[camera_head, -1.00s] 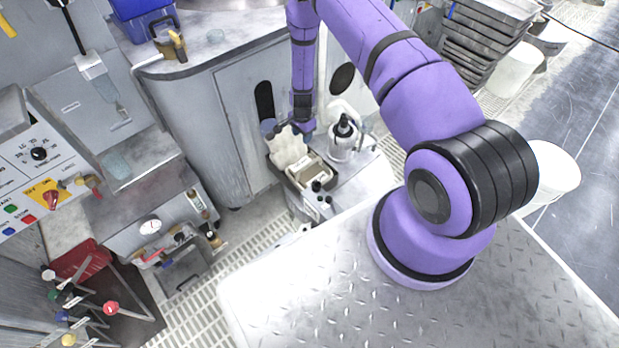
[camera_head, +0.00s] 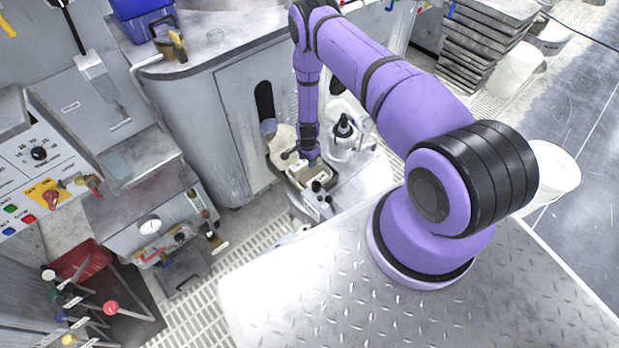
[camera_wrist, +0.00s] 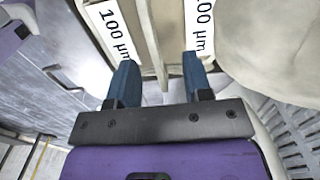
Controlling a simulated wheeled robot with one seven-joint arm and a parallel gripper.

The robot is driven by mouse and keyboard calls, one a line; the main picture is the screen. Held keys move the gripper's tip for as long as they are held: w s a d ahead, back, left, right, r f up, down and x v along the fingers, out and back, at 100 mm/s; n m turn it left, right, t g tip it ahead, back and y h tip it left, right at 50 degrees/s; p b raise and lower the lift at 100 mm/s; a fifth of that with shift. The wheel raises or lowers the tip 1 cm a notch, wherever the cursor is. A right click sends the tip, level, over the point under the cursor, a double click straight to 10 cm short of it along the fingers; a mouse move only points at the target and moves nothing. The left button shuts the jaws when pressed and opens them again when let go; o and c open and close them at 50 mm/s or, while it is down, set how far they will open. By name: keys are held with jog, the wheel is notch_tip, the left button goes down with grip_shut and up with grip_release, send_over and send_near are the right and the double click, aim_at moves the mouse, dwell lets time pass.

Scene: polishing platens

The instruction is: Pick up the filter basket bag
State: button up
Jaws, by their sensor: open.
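A beige item with white "100 µm" labels, which looks like the filter basket bag (camera_wrist: 166,30), lies ahead of my gripper (camera_wrist: 160,68) in the wrist view. In the head view the filter basket bag (camera_head: 313,173) is a small pale block in a dark tray on the low bench, partly hidden by my arm. My gripper (camera_head: 308,160) points down over it. The two blue fingers are apart, with part of the beige item showing between their tips. I cannot tell whether the fingers touch it.
A larger cream bag-like shape (camera_wrist: 268,42) is close on the right in the wrist view. In the head view a clear container with a black top (camera_head: 344,128) stands right of my arm. Black-capped items (camera_head: 319,190) stand in front of the tray. A grey cabinet (camera_head: 228,125) is at left.

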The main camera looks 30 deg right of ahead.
aim_at(309, 173)
jog(key=shift+s+d+f, duration=0.1)
jog(key=shift+d+f, duration=0.1)
jog(key=shift+f, duration=1.6)
jog(key=shift+c, duration=0.4)
grip_shut()
